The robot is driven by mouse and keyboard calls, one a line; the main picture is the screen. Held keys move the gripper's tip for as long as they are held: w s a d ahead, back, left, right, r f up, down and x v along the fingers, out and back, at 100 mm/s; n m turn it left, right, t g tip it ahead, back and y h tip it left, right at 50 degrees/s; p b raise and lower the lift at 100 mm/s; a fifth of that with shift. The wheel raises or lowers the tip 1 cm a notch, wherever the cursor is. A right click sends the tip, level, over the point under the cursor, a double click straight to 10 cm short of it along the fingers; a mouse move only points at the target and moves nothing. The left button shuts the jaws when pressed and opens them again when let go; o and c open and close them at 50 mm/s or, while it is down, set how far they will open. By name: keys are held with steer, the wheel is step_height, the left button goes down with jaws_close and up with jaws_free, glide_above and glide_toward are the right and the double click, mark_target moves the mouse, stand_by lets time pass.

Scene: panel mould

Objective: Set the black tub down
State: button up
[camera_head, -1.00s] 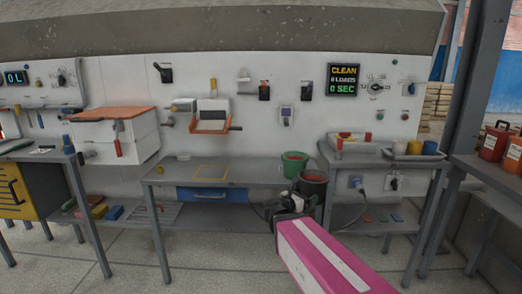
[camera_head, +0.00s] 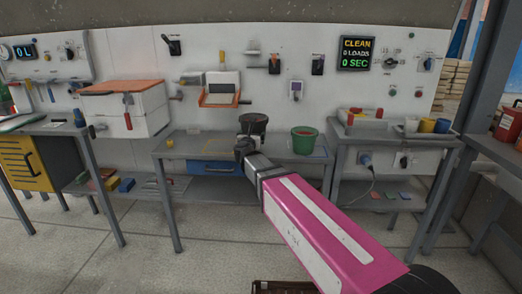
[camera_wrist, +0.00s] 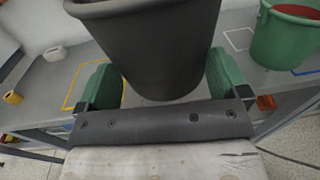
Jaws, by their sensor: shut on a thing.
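The black tub (camera_head: 252,124) is upright in my gripper (camera_head: 245,148), over the middle of the grey bench (camera_head: 190,147). In the wrist view the black tub (camera_wrist: 165,50) fills the centre, with the green fingers of my gripper (camera_wrist: 165,88) on both sides of it. A yellow outline (camera_wrist: 75,92) on the bench top shows partly behind the tub and the left finger. I cannot tell whether the tub's base touches the bench. The green tub (camera_head: 305,140) with red contents stands to the right of the black tub.
A white outline (camera_wrist: 238,40) lies on the bench by the green tub. A yellow roll (camera_wrist: 13,97) is at the bench's left. A blue drawer (camera_head: 214,168) sits below the top. A grey side bench (camera_head: 395,142) with cups stands at right.

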steer(key=a, duration=0.1)
steer(key=a+r+n+y, duration=0.1)
steer(key=a, duration=0.1)
steer(key=a+r+y, duration=0.1)
steer(key=shift+w+a, duration=0.35)
steer(key=shift+w, duration=0.05)
steer(key=w+d+f, duration=0.4)
steer(key=w+d, duration=0.1)
steer(key=w+d+f, duration=0.3)
steer(key=shift+w+d, duration=0.1)
steer(key=shift+d, duration=0.05)
steer(key=shift+f, duration=1.8)
steer(key=shift+f, duration=0.1)
steer(key=o, duration=0.7)
steer(key=shift+c, duration=0.2)
